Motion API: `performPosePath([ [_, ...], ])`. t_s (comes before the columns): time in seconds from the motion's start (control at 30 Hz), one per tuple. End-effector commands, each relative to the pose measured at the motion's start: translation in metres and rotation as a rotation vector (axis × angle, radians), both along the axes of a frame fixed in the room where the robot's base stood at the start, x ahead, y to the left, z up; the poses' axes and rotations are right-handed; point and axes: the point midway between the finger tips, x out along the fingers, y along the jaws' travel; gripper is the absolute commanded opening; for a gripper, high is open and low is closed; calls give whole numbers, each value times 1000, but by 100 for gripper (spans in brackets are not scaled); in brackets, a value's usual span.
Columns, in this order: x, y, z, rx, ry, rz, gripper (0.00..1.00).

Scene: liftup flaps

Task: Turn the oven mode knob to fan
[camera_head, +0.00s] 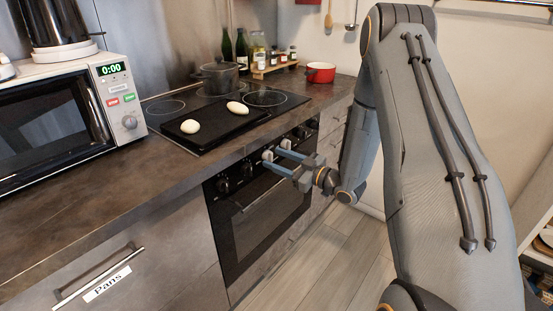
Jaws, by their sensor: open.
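The black oven (262,212) is built into the counter under the cooktop, with its door shut. Its control panel has dark round knobs along the top. One knob (223,185) shows at the panel's left end and another knob (247,168) is just right of it. More knobs show small at the panel's right end. My gripper (274,160) is open and empty, with its two blue-grey fingers pointing at the middle of the panel. The fingers hide the part of the panel behind them. The knob markings are too small to read, and I cannot tell whether a fingertip touches the panel.
A horizontal handle (262,196) crosses the oven door below my gripper. A black tray (215,125) with two pale oval items lies on the cooktop, near a grey pot (219,78). A microwave (60,120) stands at left. The floor (335,255) before the oven is clear.

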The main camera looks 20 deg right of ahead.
Motion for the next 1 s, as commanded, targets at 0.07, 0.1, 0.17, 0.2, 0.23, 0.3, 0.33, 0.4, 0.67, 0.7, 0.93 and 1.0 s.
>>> performPosePath([
  [0.07,4,3,0,0,0,-1,47],
  [0.1,5,4,0,0,0,-1,47],
  [0.17,5,4,0,0,0,-1,47],
  [0.2,6,4,0,0,0,-1,47],
  [0.23,6,4,0,0,0,-1,47],
  [0.3,6,4,0,0,0,-1,47],
  [0.33,5,4,0,0,0,-1,47],
  [0.4,5,4,0,0,0,-1,40],
  [0.67,5,4,0,0,0,-1,6],
  [0.7,5,4,0,1,0,-1,6],
  [0.93,5,4,0,34,26,-1,6],
  [1.0,5,4,0,59,44,-1,6],
])
